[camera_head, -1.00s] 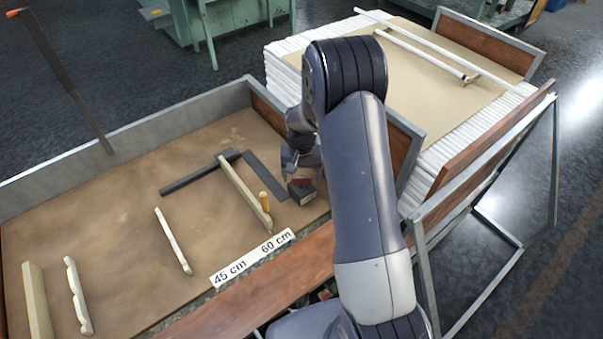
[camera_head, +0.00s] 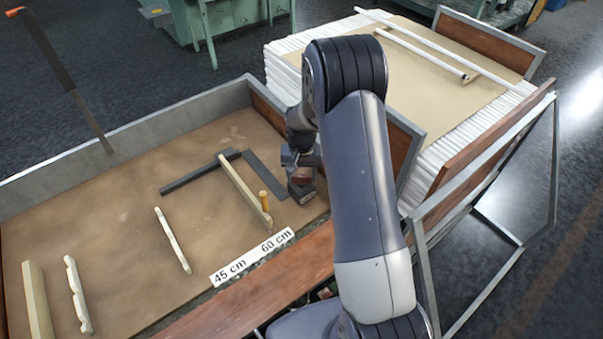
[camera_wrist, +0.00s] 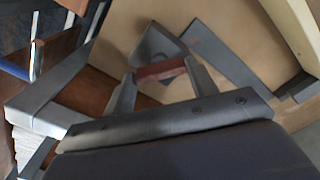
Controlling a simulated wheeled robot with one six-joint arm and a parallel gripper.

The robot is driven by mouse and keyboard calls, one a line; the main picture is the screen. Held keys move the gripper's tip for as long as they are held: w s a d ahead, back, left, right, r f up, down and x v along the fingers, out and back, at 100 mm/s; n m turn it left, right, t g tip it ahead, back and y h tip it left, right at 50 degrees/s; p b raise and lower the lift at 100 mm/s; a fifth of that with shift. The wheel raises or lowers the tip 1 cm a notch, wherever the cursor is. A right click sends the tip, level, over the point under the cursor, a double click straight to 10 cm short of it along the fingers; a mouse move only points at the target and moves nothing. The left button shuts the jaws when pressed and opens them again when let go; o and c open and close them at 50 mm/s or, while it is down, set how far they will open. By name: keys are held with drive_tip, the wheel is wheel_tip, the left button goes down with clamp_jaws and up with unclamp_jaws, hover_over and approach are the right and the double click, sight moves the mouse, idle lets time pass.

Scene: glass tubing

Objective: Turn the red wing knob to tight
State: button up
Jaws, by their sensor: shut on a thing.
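The red wing knob (camera_wrist: 160,71) shows in the wrist view as a dull red bar between my two fingers. It sits against a grey metal block (camera_wrist: 155,43) on the tan board. My gripper (camera_wrist: 161,76) is shut on the knob, with one finger at each end of the bar. In the head view my gripper (camera_head: 302,180) is low over the board, beside the right dark bar; a bit of red shows there and most of the knob is hidden. I see no mark that tells how tight the knob is.
A label with 45 cm and 60 cm (camera_head: 252,257) lies in front. A raised brown end panel (camera_head: 399,157) stands close on the right.

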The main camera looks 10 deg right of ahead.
sight(301, 177)
drive_tip(key=shift+m, duration=0.3)
drive_tip(key=m+b, duration=0.2)
drive_tip(key=m, duration=0.1)
drive_tip(key=shift+f+m+b, duration=0.1)
drive_tip(key=shift+m+b, duration=0.2)
drive_tip(key=shift+m, duration=0.1)
drive_tip(key=m+b, duration=0.2)
drive_tip(key=m, duration=0.4)
idle(0.3)
drive_tip(key=o, duration=1)
drive_tip(key=shift+r, duration=0.25)
wheel_tip(301, 177, up, 11)
drive_tip(key=shift+f, duration=0.2)
